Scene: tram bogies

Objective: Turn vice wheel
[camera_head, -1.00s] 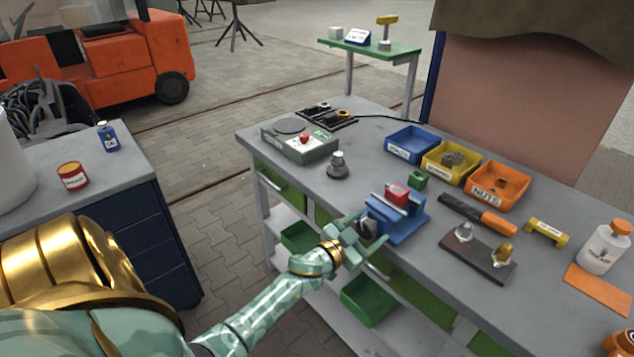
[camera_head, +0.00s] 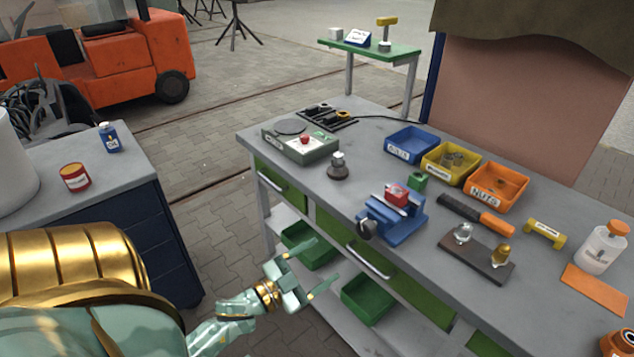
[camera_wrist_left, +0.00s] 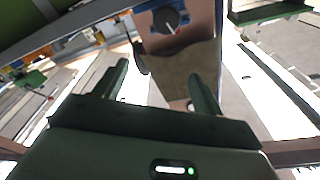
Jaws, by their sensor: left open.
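The blue vice (camera_head: 398,220) stands at the front edge of the grey workbench, with a red block (camera_head: 397,196) in its jaws. Its dark round wheel (camera_head: 367,229) faces the front of the bench. My left gripper (camera_head: 309,269) is open and empty, in front of the bench and lower left of the wheel, apart from it. In the left wrist view the two fingers (camera_wrist_left: 160,88) are spread with nothing between them, and the dark wheel (camera_wrist_left: 168,20) shows beyond them near the top. My right gripper is not in view.
A drawer handle (camera_head: 370,262) juts out near my gripper. A dark blue cabinet (camera_head: 160,235) stands at left.

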